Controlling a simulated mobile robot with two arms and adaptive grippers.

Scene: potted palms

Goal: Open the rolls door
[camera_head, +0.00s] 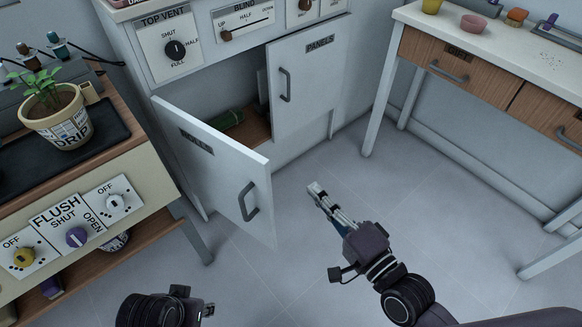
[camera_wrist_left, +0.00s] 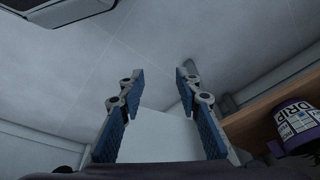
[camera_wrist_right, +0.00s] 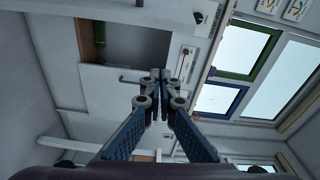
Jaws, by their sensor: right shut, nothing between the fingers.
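The left cabinet door (camera_head: 222,172) stands swung out from the cabinet in the head view. Its dark label is too oblique to read clearly, and its grey handle (camera_head: 249,201) is near its free edge. Behind it, a green roll (camera_head: 229,119) lies inside the cabinet. My right gripper (camera_head: 316,189) is shut and empty, to the right of the door and apart from its handle. Its fingertips meet in the right wrist view (camera_wrist_right: 160,76). My left gripper (camera_wrist_left: 160,72) is open with nothing between its fingers. Only part of it shows at the bottom of the head view.
The PANELS door (camera_head: 309,75) beside it is closed. A bench (camera_head: 75,183) with a potted palm (camera_head: 55,116) and FLUSH knobs stands at the left. A white table (camera_head: 492,45) with wooden drawers stands at the right. The floor (camera_head: 400,200) between them is clear.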

